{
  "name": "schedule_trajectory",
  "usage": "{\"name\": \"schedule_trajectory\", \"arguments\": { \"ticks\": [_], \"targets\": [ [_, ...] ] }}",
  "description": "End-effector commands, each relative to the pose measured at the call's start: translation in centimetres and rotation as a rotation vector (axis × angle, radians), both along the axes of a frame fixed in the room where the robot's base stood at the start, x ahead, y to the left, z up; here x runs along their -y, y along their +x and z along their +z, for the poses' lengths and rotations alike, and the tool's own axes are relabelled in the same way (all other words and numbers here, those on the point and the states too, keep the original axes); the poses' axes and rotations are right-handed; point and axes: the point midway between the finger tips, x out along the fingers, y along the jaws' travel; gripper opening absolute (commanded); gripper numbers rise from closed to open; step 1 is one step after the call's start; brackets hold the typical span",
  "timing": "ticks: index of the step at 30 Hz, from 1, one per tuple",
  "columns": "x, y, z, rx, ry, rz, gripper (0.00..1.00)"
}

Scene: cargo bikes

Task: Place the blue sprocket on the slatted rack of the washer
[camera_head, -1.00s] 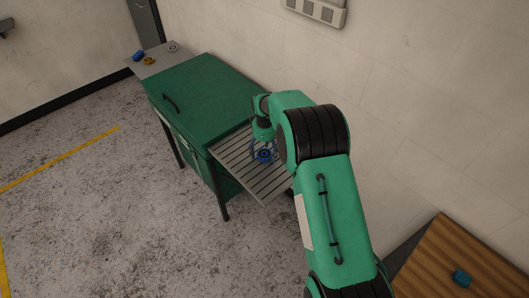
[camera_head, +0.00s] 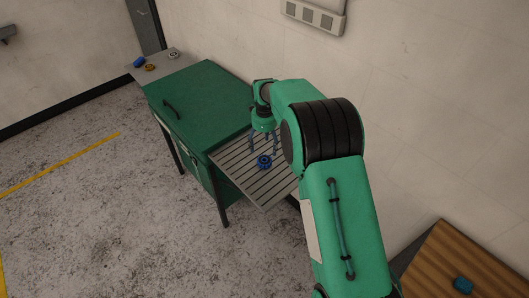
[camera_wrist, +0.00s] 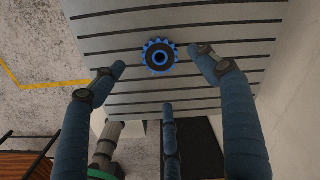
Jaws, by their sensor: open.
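The blue sprocket (camera_head: 264,162) lies flat on the slatted rack (camera_head: 262,190) that sticks out from the front of the green washer (camera_head: 205,95). The sprocket also shows in the wrist view (camera_wrist: 160,57), with bare slats of the rack (camera_wrist: 230,22) around it. My gripper (camera_head: 264,148) is above the rack, over the sprocket and apart from it. In the wrist view its fingers (camera_wrist: 160,75) are spread wide, with nothing between them touching the sprocket.
A grey side shelf (camera_head: 165,62) at the washer's far end holds a blue part (camera_head: 139,61), an orange part (camera_head: 150,67) and a grey part. A wooden table (camera_head: 450,262) with a teal block (camera_head: 463,284) stands at lower right. The wall is close behind the rack.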

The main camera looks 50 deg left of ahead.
Motion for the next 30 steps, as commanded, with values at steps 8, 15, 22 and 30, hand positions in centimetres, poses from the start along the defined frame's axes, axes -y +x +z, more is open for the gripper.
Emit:
{"name": "schedule_trajectory", "arguments": {
  "ticks": [8,15,22,30],
  "targets": [
    [0.0,0.0,3.0,0.0,0.0,0.0,0.74],
    [0.0,0.0,3.4,0.0,0.0,0.0,0.74],
    [0.0,0.0,3.4,0.0,0.0,0.0,0.74],
    [0.0,0.0,3.4,0.0,0.0,0.0,0.74]
  ]
}}
